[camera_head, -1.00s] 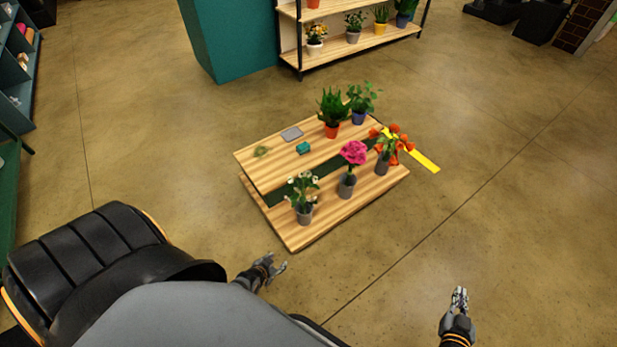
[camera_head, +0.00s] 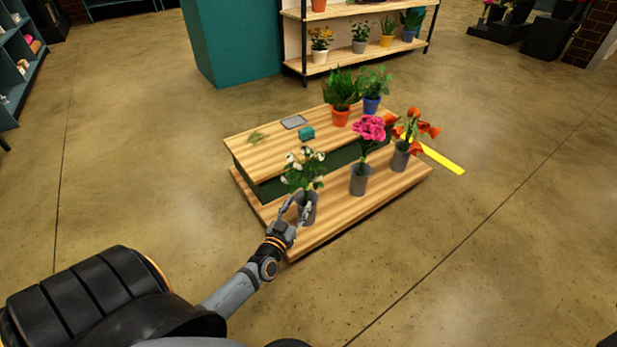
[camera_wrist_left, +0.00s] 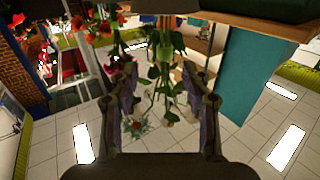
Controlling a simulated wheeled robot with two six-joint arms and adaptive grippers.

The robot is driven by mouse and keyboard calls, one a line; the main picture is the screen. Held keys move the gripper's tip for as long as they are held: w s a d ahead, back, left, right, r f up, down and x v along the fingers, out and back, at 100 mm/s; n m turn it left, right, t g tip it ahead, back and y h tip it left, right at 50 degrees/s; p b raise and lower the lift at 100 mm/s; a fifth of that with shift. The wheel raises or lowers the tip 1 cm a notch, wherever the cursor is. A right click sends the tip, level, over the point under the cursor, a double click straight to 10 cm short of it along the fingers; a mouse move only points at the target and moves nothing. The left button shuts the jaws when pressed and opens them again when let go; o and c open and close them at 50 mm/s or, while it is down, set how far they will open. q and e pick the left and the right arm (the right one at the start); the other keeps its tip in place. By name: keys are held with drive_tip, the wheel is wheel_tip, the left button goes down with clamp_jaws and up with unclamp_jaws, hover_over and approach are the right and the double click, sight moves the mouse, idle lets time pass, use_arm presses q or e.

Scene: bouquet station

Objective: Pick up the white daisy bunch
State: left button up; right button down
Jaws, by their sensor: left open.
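The white daisy bunch (camera_head: 302,168) has small white blooms and green leaves and stands in a grey pot (camera_head: 310,203) at the left end of the display's lower step. My left gripper (camera_head: 295,209) is open at the near side of this pot, its fingers around or just in front of it; I cannot tell whether they touch. In the left wrist view, green stems and leaves of the bunch (camera_wrist_left: 166,75) show between the two spread fingers of the left gripper (camera_wrist_left: 160,95). My right gripper is not in view.
Pink flowers (camera_head: 370,128) and orange flowers (camera_head: 417,130) stand in grey pots to the right on the wooden display (camera_head: 320,240). Two potted green plants, a teal box (camera_head: 306,132) and a grey tablet-like plate (camera_head: 293,122) are on the upper step.

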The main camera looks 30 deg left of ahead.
sight(305, 190)
use_arm(q)
drive_tip(key=w, duration=0.1)
drive_tip(key=w+b, duration=0.1)
drive_tip(key=w, duration=0.1)
drive_tip(key=shift+a+f, duration=0.15)
drive_tip(key=shift+a, duration=0.15)
drive_tip(key=shift+w, duration=0.3)
drive_tip(key=w, duration=0.1)
drive_tip(key=w+a+b, duration=0.1)
drive_tip(key=w, duration=0.1)
drive_tip(key=w+b, duration=0.1)
drive_tip(key=shift+w+a, duration=0.2)
drive_tip(key=shift+a, duration=0.1)
drive_tip(key=shift+w, duration=0.3)
drive_tip(key=shift+a+r, duration=0.1)
drive_tip(key=shift+r, duration=0.1)
clamp_jaws()
